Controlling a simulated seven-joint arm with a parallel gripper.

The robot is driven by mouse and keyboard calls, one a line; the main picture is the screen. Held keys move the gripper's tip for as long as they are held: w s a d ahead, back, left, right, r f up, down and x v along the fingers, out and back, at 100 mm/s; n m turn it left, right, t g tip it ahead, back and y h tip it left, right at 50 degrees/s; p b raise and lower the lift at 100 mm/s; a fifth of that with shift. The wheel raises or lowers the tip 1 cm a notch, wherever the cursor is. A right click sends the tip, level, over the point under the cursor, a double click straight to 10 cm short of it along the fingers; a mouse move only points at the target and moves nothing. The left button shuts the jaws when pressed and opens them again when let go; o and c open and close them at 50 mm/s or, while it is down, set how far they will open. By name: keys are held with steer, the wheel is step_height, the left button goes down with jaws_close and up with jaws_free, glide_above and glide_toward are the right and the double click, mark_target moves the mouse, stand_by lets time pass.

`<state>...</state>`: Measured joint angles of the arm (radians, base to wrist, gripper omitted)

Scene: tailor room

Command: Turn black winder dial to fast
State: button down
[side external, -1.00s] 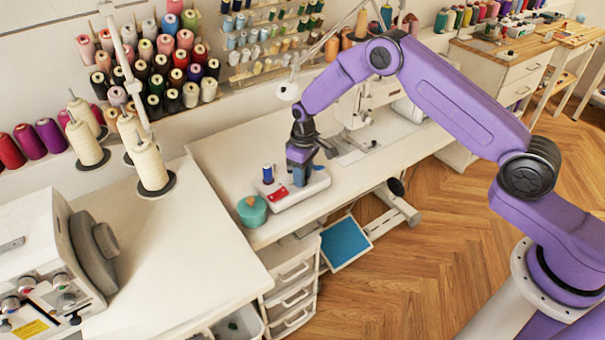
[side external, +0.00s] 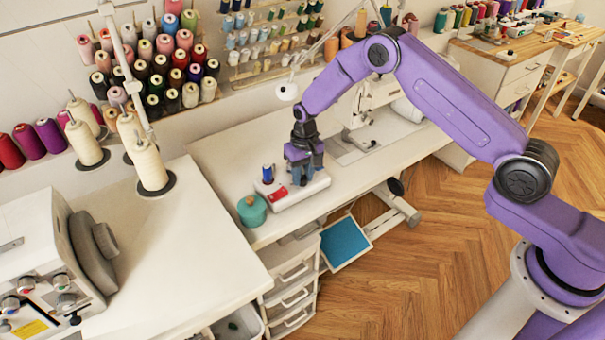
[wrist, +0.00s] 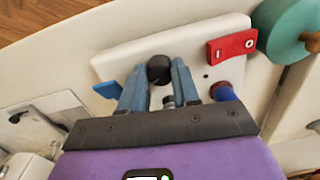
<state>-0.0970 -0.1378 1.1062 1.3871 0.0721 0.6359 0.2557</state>
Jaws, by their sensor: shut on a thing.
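The winder (side external: 302,196) is a white box on the table, with a red switch (wrist: 231,46) and a blue spool (side external: 267,174) on it. The black dial (wrist: 159,69) shows in the wrist view between my fingertips. My gripper (wrist: 159,72) points down over the winder, its two blue-grey fingers shut on the dial from both sides. In the side view my gripper (side external: 304,180) covers the dial. Any speed marking around the dial is not readable.
A teal round container (side external: 252,210) stands close to the winder's left. A sewing machine (side external: 360,125) stands behind to the right. A small blue tab (wrist: 107,90) shows at the winder's edge. Bare tabletop (side external: 225,150) lies behind the winder.

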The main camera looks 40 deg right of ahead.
mark_target(303, 177)
stand_by(0.3)
steer(key=c, duration=0.8)
jaws_free()
steer(key=shift+d+r, duration=0.1)
step_height(303, 177, up, 6)
steer(key=shift+r, duration=0.95)
